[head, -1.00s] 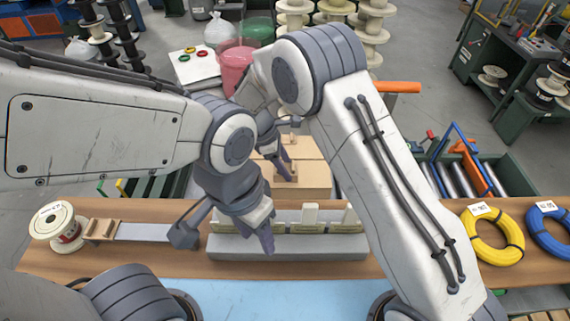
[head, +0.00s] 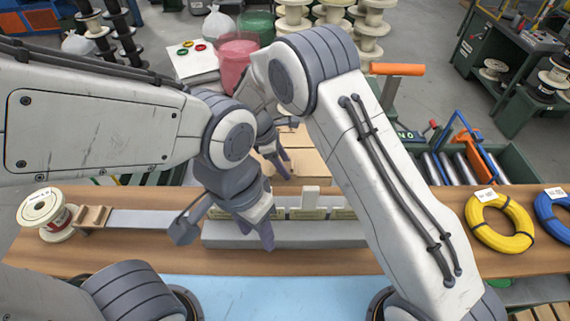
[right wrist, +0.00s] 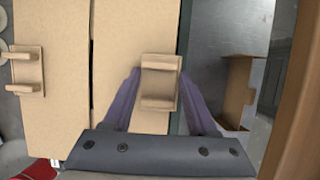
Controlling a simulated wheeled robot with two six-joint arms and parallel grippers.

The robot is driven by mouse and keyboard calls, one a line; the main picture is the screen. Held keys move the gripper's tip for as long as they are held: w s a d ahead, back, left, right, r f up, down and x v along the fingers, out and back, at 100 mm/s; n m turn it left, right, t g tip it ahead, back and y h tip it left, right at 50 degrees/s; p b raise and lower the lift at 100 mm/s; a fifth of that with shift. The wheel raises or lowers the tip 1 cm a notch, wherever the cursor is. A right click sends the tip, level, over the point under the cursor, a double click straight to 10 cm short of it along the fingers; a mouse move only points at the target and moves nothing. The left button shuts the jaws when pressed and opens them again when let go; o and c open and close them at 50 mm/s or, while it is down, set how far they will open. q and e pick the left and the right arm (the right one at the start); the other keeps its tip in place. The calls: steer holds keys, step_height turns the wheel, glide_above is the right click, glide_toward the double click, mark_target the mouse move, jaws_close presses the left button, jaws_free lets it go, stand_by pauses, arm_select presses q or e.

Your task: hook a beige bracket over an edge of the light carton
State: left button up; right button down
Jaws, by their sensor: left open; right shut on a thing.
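The light carton (right wrist: 60,110) fills the left and middle of the right wrist view, with a dark seam along its top. It also shows behind the bench in the head view (head: 312,172), partly covered by my arms. My right gripper (right wrist: 160,95) is shut on a beige bracket (right wrist: 160,78), near the carton's right edge; I cannot tell whether the bracket touches it. Another beige bracket (right wrist: 28,70) sits at the carton's left side. In the head view my right gripper (head: 281,160) is partly hidden by my arm. My left gripper (head: 226,236) is open and empty over the bench.
A grey rack (head: 300,234) with several upright pieces stands on the wooden bench (head: 120,255). A spool (head: 46,213) stands at the left, a yellow coil (head: 498,222) and a blue coil (head: 553,215) at the right. A roller conveyor (head: 455,168) lies behind.

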steer(key=shift+s+f, duration=0.25)
steer(key=shift+f, duration=0.4)
steer(key=shift+c, duration=0.6)
jaws_free()
steer(key=p+v, duration=0.8)
steer(key=v, duration=0.3)
steer(key=shift+r, duration=0.4)
steer(key=shift+w, duration=0.1)
